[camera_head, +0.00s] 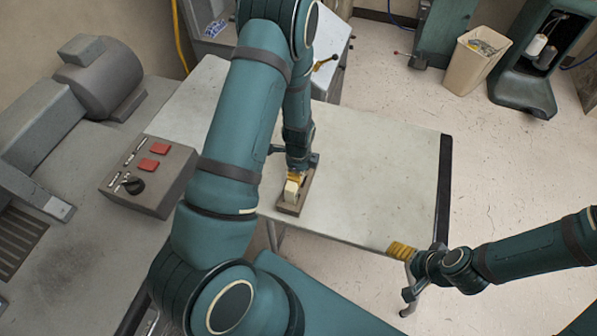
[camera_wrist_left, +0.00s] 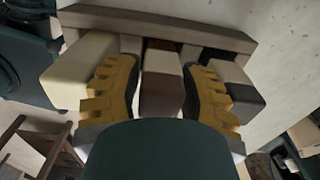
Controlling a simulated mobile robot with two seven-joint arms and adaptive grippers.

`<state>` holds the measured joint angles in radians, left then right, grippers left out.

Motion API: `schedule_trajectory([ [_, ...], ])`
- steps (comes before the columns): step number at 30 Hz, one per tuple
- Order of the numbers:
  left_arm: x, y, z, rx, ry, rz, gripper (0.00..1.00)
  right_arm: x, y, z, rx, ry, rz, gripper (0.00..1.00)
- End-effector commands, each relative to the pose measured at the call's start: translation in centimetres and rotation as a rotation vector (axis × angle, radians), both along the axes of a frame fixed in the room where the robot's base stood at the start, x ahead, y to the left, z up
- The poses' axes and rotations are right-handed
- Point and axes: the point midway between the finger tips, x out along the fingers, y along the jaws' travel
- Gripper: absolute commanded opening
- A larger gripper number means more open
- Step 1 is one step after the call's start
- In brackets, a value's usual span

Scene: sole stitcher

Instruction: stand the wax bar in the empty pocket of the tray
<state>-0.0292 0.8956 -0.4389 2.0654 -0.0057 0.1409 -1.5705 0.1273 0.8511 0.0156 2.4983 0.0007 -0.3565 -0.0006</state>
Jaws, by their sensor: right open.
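The brown tray (camera_head: 289,209) lies on the table, and its rim (camera_wrist_left: 165,24) crosses the top of the left wrist view. My left gripper (camera_head: 296,177) points down over it. In the left wrist view its yellow fingers (camera_wrist_left: 161,92) are closed on both sides of a brown and pale banded bar, which I take for the wax bar (camera_wrist_left: 160,88). A dark gap shows behind this bar at the tray. Whether its lower end is inside the pocket is hidden. My right gripper (camera_head: 400,249) is open and empty by the table's front right corner.
A cream block (camera_wrist_left: 82,68) and a pale and dark block (camera_wrist_left: 236,84) flank the held bar closely. A control box (camera_head: 149,175) with red buttons stands at the left. The table (camera_head: 380,170) is clear right of the tray.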

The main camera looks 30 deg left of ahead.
Motion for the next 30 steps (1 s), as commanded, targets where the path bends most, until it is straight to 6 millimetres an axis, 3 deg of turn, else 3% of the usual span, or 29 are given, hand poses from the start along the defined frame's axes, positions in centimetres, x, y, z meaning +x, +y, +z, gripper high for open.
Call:
schedule_trajectory([
  [5, 0.1, 0.0, 1.0, 0.0, -0.002, -0.001, 0.38, -0.1, 0.0, 0.6, 0.0, 0.002, 0.001, 0.83],
  [21, 0.0, 0.0, 10.9, 0.0, -0.003, 0.0, 0.38, -0.6, 0.1, 3.3, 0.003, 0.014, 0.004, 0.83],
  [26, 0.0, 0.0, 12.1, -0.001, -0.001, 0.001, 0.38, -0.7, 0.1, 3.6, 0.003, 0.017, 0.003, 0.83],
  [30, -0.7, -1.2, 11.4, -0.023, -0.003, 0.081, 0.38, -0.7, 0.1, 3.6, 0.004, 0.018, 0.004, 0.83],
])
